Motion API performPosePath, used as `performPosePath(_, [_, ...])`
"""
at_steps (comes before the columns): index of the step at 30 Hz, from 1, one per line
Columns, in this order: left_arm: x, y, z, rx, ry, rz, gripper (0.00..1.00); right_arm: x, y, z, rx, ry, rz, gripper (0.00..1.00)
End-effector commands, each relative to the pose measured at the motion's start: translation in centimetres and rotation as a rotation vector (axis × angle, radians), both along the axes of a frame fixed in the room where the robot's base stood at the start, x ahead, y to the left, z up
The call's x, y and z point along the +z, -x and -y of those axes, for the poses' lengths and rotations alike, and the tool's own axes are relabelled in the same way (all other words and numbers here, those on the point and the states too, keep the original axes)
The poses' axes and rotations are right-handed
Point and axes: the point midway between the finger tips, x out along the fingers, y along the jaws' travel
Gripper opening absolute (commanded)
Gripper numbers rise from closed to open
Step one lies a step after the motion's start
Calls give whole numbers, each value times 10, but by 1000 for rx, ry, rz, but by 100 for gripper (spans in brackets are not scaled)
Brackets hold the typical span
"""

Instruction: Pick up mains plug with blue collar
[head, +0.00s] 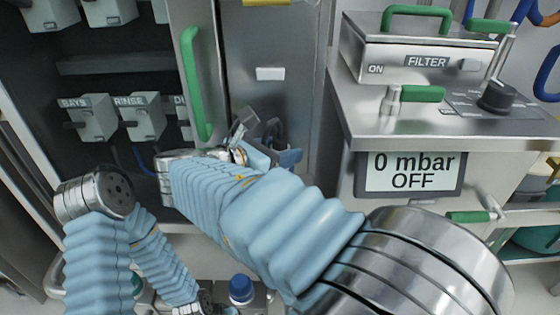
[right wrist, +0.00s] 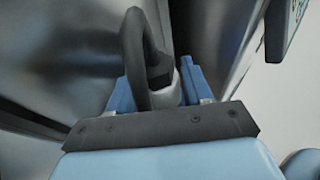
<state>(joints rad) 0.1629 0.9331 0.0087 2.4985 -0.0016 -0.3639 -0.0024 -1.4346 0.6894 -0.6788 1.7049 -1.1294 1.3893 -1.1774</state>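My right gripper (head: 272,150) is in front of the steel cabinet door in the head view, its blue fingers partly hidden by my forearm. In the right wrist view the gripper (right wrist: 165,90) has its two blue fingers on either side of a plug (right wrist: 187,76) with a pale body and a black cable end. It appears clamped between them. A dark cable (right wrist: 133,50) loops up from it; the cable also shows in the head view (head: 275,128). The collar colour cannot be made out.
An open cabinet at the left holds grey socket boxes labelled BAYS (head: 90,120) and RINSE (head: 140,116). The door has a green handle (head: 196,85). A steel filter unit (head: 425,60) with a display (head: 410,172) stands at the right. A blue-capped bottle (head: 241,288) is below.

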Motion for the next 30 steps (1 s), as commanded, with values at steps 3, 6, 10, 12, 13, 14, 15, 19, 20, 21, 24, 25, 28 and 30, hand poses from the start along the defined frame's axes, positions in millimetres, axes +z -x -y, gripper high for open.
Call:
performPosePath(3, [0, 0, 0, 0, 0, 0, 49, 0, 0, 0, 0, 0, 0, 31])
performPosePath(6, [0, 0, 0, 0, 0, 0, 49, 0, 0, 0, 0, 0, 0, 16])
performPosePath(10, [0, 0, 0, 0, 0, 0, 49, 0, 0, 0, 0, 0, 0, 4])
performPosePath(12, [0, 0, 0, 0, 0, 0, 49, 0, 0, 0, 1, 0, 0, 4])
performPosePath(13, [0, 0, 0, 0, 0, 0, 49, 0, 0, -1, 1, 0, 0, 4])
performPosePath(14, [0, 0, 0, 0, 0, 0, 49, 0, 0, -1, 1, 0, 0, 4])
performPosePath(15, [0, 0, 0, 0, 0, 0, 49, 1, 0, -1, 1, -1, 1, 4])
performPosePath(19, [3, 0, 1, -2, 1, -1, 49, 13, 0, -1, 2, -3, 2, 4])
performPosePath(20, [5, 1, 1, -2, 1, -1, 49, 18, 0, -1, 2, -3, 2, 4])
performPosePath(21, [7, 1, 2, -3, 2, -2, 49, 26, 0, -1, 1, -5, 3, 4])
performPosePath(24, [10, 1, 3, -6, 4, -3, 49, 48, 12, -3, 4, -6, 2, 4])
performPosePath(25, [12, 2, 3, -6, 5, -4, 49, 55, 18, -5, 5, -6, 2, 4])
performPosePath(28, [16, 2, 5, -8, 7, -4, 49, 81, 39, -8, 4, -7, 3, 4])
performPosePath(30, [20, 3, 6, -11, 9, -4, 49, 97, 53, -11, 5, -5, 1, 4])
